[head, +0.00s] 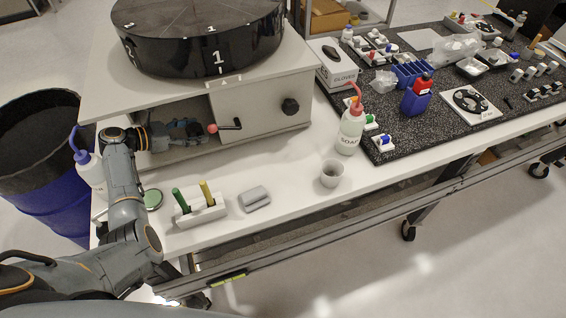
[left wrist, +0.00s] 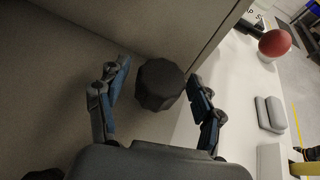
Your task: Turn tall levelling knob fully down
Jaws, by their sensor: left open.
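A dark, faceted knob (left wrist: 160,84) shows in the left wrist view, against a grey surface of the cabinet (head: 250,112). My left gripper (head: 192,131) reaches into the cabinet's open front in the head view. In the left wrist view, the left gripper (left wrist: 159,74) is open, with one finger on each side of the knob and gaps visible between. I cannot tell how far the knob stands out. The knob is not visible inside the opening in the head view. My right gripper is not in view.
A crank with a red ball (head: 212,129) sticks out beside my left gripper; the ball also shows in the left wrist view (left wrist: 275,42). A marker holder (head: 203,213), grey block (head: 254,198) and cup (head: 331,174) stand in front.

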